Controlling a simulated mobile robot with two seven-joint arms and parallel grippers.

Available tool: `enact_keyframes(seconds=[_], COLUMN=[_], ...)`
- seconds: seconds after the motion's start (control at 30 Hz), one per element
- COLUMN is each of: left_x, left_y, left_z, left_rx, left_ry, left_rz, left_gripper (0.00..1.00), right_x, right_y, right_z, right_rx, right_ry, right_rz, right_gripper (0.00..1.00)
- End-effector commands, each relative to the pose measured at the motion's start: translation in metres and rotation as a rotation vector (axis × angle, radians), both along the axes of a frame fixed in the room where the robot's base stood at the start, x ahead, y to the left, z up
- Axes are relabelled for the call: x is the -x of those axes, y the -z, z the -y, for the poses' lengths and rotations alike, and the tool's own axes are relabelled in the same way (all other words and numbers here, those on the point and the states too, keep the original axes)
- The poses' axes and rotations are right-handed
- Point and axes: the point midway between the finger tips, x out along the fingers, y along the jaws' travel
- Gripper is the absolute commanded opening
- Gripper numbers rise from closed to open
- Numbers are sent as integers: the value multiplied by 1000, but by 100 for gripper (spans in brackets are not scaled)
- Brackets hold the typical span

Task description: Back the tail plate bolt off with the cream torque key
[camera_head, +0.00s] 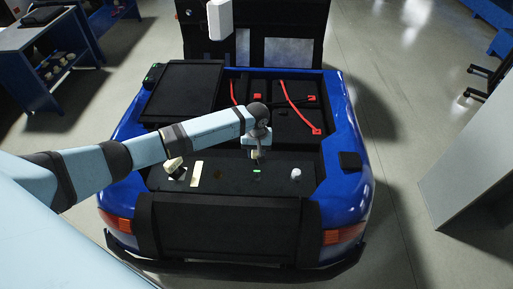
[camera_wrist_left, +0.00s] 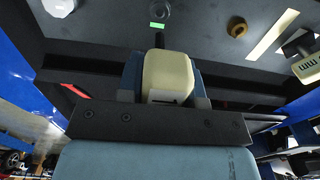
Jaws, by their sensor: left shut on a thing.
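My left gripper (camera_head: 258,150) is over the rear black deck of the blue vehicle. It is shut on the cream torque key (camera_wrist_left: 170,76), a blocky cream body whose short dark shaft points at the deck. In the left wrist view the shaft lies close to a dark round fitting (camera_wrist_left: 159,9), likely the tail plate bolt. I cannot tell whether the tip touches it. A small green light (camera_wrist_left: 157,26) glows beside the fitting and also shows in the head view (camera_head: 257,171). My right gripper is not in view.
Another cream tool (camera_head: 174,166) lies on the deck at left, beside a pale brass strip (camera_head: 196,174) and a brown round piece (camera_head: 219,172). A white knob (camera_head: 296,174) stands at right. Red cables (camera_head: 299,107) cross the open bay behind. A workbench (camera_head: 42,62) stands far left.

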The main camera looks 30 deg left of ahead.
Motion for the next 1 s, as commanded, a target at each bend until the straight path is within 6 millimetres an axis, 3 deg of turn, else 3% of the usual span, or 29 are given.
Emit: enact_keyframes(seconds=[0.1, 0.5, 1.0], left_x=[0, 0, 0], left_y=[17, 50, 57], left_z=[0, 0, 0], left_rx=[0, 1, 0], left_ry=[-1, 0, 0], left_rz=[-1, 0, 0], left_gripper=[0, 0, 0], right_x=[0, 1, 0], right_y=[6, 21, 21], right_z=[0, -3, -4], right_rx=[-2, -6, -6], right_ry=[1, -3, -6], right_rz=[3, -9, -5], right_gripper=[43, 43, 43])
